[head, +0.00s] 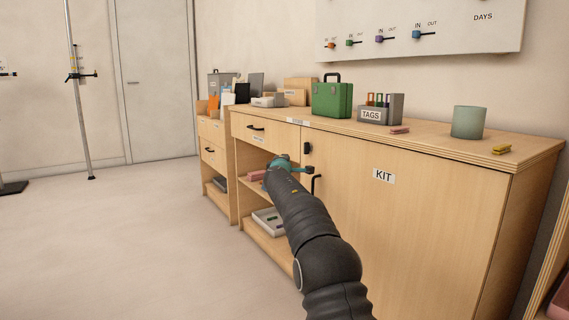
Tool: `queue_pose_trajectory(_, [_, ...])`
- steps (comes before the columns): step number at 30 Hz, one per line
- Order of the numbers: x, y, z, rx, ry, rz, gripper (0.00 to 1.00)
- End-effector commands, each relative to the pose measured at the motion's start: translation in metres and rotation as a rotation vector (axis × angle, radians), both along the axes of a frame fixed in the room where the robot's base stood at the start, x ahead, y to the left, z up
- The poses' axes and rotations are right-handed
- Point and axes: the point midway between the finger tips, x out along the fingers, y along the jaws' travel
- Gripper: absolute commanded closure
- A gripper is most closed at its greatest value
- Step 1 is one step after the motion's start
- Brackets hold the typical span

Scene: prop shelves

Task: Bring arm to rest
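My arm reaches up from the lower middle of the head view. My gripper (299,163) is at its far end, in front of the cabinet (420,240). It is close in the picture to the edge of the door marked KIT and the dark door handle. I cannot tell whether it touches them. The gripper is small and partly hidden by the wrist, so its fingers and anything between them do not show clearly.
On the cabinet top stand a green case (332,100), a TAGS holder (380,110), a grey-green cup (468,122) and a yellow item (501,149). Open shelves hold a grey tray (268,222). A stand (80,90) rises at left. The floor (120,250) at left is clear.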

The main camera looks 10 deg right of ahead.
Motion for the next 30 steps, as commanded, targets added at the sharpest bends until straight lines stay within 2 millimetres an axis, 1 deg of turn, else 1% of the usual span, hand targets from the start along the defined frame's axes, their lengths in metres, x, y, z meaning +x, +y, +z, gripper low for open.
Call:
queue_pose_trajectory(3, [-0.003, -0.008, 0.000, -0.003, 0.001, -0.032, 1.00])
queue_pose_trajectory(4, [-0.003, -0.011, -0.003, 0.012, 0.006, -0.044, 1.00])
queue_pose_trajectory(5, [-0.004, -0.014, -0.012, 0.029, 0.020, -0.059, 1.00])
queue_pose_trajectory(8, [-0.009, -0.025, -0.052, 0.094, 0.089, -0.110, 1.00])
queue_pose_trajectory(9, [-0.011, -0.029, -0.071, 0.120, 0.121, -0.130, 1.00])
queue_pose_trajectory(10, [-0.015, -0.032, -0.084, 0.142, 0.146, -0.148, 1.00])
queue_pose_trajectory(11, [-0.020, -0.035, -0.097, 0.167, 0.173, -0.167, 1.00])
queue_pose_trajectory(12, [-0.030, -0.039, -0.112, 0.205, 0.210, -0.196, 1.00])
queue_pose_trajectory(14, [-0.048, -0.046, -0.128, 0.262, 0.262, -0.240, 1.00])
queue_pose_trajectory(15, [-0.061, -0.050, -0.136, 0.301, 0.294, -0.270, 1.00])
queue_pose_trajectory(17, [-0.084, -0.055, -0.146, 0.359, 0.344, -0.317, 1.00])
queue_pose_trajectory(18, [-0.102, -0.059, -0.151, 0.400, 0.378, -0.350, 1.00])
queue_pose_trajectory(20, [-0.130, -0.064, -0.155, 0.462, 0.425, -0.398, 1.00])
queue_pose_trajectory(21, [-0.150, -0.067, -0.157, 0.502, 0.456, -0.429, 1.00])
queue_pose_trajectory(23, [-0.181, -0.069, -0.158, 0.562, 0.499, -0.473, 1.00])
queue_pose_trajectory(24, [-0.202, -0.071, -0.158, 0.601, 0.527, -0.504, 1.00])
queue_pose_trajectory(26, [-0.233, -0.072, -0.157, 0.657, 0.565, -0.542, 1.00])
queue_pose_trajectory(27, [-0.255, -0.073, -0.156, 0.693, 0.589, -0.568, 1.00])
queue_pose_trajectory(29, [-0.286, -0.073, -0.155, 0.746, 0.624, -0.603, 1.00])
queue_pose_trajectory(30, [-0.306, -0.072, -0.153, 0.781, 0.644, -0.625, 1.00])
